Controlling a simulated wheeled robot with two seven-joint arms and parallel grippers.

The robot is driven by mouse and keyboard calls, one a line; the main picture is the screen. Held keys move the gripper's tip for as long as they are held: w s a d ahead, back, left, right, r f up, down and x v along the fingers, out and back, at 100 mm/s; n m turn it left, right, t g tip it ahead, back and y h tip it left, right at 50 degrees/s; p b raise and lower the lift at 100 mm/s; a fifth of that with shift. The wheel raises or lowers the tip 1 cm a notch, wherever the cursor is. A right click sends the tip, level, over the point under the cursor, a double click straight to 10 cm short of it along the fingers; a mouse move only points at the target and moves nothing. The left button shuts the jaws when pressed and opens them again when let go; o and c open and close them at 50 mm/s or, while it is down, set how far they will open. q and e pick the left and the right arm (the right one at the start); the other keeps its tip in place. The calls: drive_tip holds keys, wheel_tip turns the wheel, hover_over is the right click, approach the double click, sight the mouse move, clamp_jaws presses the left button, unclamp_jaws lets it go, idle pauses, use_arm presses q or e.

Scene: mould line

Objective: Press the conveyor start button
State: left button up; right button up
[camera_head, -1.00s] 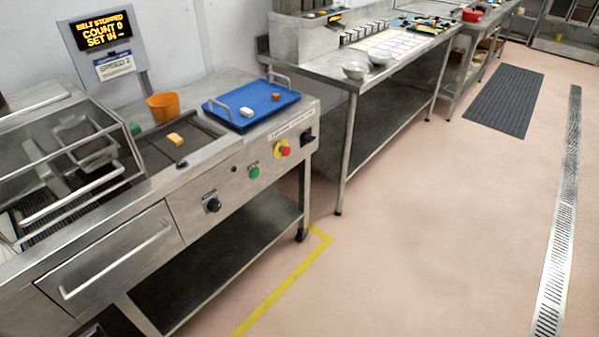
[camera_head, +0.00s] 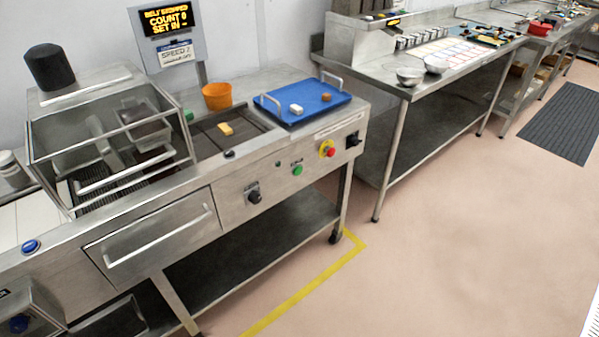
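The green start button (camera_head: 297,170) sits on the steel front panel of the conveyor machine (camera_head: 222,194). A red emergency stop on a yellow plate (camera_head: 327,149) is to its right, and a black knob (camera_head: 254,196) is to its left. The display (camera_head: 166,20) above the machine reads "BELT STOPPED, COUNT 0". A small yellow block (camera_head: 225,129) lies on the dark belt (camera_head: 240,128). Neither of my grippers shows in the head view.
A blue tray (camera_head: 334,101) with small blocks and an orange cup (camera_head: 217,96) stand on the machine top. A steel table with bowls (camera_head: 409,75) stands to the right. Yellow tape (camera_head: 308,289) marks the floor in front.

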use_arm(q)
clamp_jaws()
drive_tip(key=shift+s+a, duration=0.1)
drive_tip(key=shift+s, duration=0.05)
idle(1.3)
